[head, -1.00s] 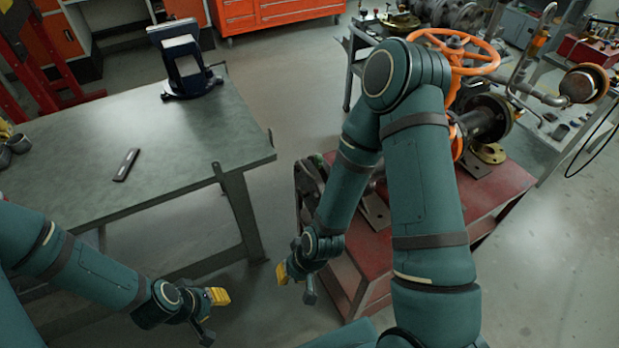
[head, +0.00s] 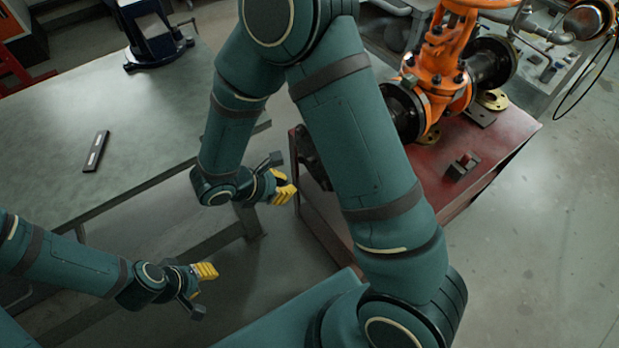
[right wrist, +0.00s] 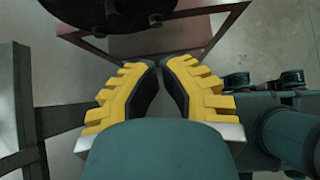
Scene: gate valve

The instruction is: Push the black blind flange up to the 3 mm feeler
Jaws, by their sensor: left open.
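An orange gate valve (head: 440,65) stands on the red bench in the head view, with a black round flange (head: 403,112) on its near left side and another on its far right. Which one is the blind flange, I cannot tell. A dark round plate (right wrist: 80,12) shows at the top of the right wrist view, partly cut off. My right gripper (head: 285,187) is off the bench's left edge, apart from the valve; its yellow fingertips look close together with nothing seen between them. My left gripper (head: 205,272) is open and empty at lower left. I cannot make out the feeler.
A red bench (head: 500,150) carries the valve and a small red-and-black block (head: 462,165). A grey table (head: 60,215) at left holds a dark flat bar (head: 95,152) and a vise (head: 150,35). My right arm covers much of the middle. Floor at right is clear.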

